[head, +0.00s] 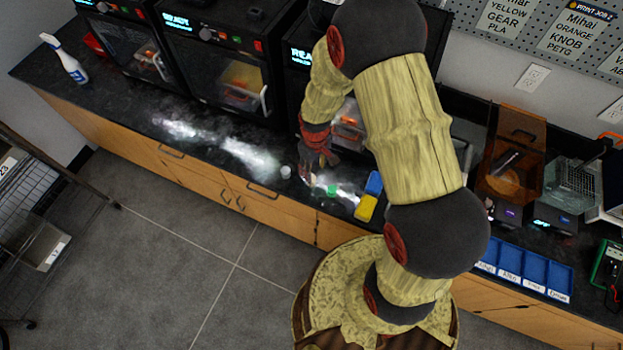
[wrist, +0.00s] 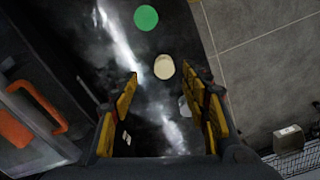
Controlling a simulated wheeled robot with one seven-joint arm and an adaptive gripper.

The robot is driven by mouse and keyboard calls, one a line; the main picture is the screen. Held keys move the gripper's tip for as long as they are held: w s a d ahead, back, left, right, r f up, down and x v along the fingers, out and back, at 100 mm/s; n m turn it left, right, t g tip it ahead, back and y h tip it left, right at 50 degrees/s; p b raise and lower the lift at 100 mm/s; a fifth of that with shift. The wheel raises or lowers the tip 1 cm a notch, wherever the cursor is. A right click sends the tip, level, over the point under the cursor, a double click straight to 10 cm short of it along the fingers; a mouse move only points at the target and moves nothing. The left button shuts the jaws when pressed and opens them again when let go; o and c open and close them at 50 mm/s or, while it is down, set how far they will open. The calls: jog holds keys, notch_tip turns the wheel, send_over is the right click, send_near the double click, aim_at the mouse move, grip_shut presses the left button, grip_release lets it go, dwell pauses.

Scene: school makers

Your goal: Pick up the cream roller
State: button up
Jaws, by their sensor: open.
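The cream roller appears as a cream, rounded shape (wrist: 164,67) on the dark counter in the wrist view, seen end-on from above. It lies just beyond and between the tips of my gripper (wrist: 160,84). The two yellow-padded fingers are spread apart with nothing between them. In the head view my gripper (head: 318,168) points down over the counter near its front edge. I cannot make out the cream roller clearly in the head view, as the gripper is over that spot.
A green round piece (head: 331,191) is close by; it also shows in the wrist view (wrist: 145,17). A small whitish piece (head: 286,172) stands left of my gripper. Blue (head: 374,184) and yellow (head: 366,208) blocks lie to the right. Printers (head: 220,65) stand behind.

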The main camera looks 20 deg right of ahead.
jog(key=f, duration=0.5)
jog(key=a+f+b, duration=0.1)
jog(key=f, duration=0.1)
jog(key=shift+w+f, duration=0.15)
jog(key=shift+f, duration=0.1)
jog(key=c, duration=1)
jog(key=shift+o, duration=0.2)
jog(key=shift+r, duration=0.15)
